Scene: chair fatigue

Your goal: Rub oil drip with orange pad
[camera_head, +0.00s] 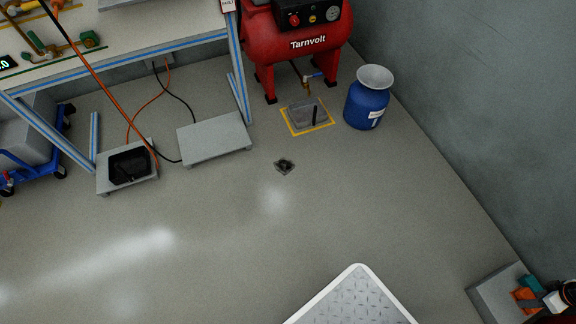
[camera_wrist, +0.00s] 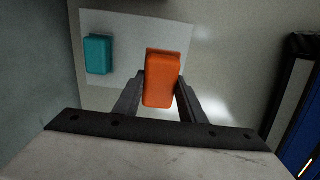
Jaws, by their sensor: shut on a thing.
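The orange pad (camera_wrist: 163,80) is a rounded block between the two dark fingers of my gripper (camera_wrist: 160,100) in the wrist view. The fingers are shut on its sides. In the head view the orange pad (camera_head: 524,299) shows small at the lower right, over a pale grey tray (camera_head: 489,293) and partly hidden by my arm. I cannot tell whether it touches the tray. A small dark patch (camera_head: 284,166) lies on the open floor; I cannot tell whether it is oil or a drain.
A teal pad (camera_wrist: 98,56) lies on the tray beside the orange one. A red compressor (camera_head: 298,42) stands at the back, with a drip pan (camera_head: 305,112) and a blue drum (camera_head: 368,103) near it. A workbench (camera_head: 150,45) is at the left. The middle floor is clear.

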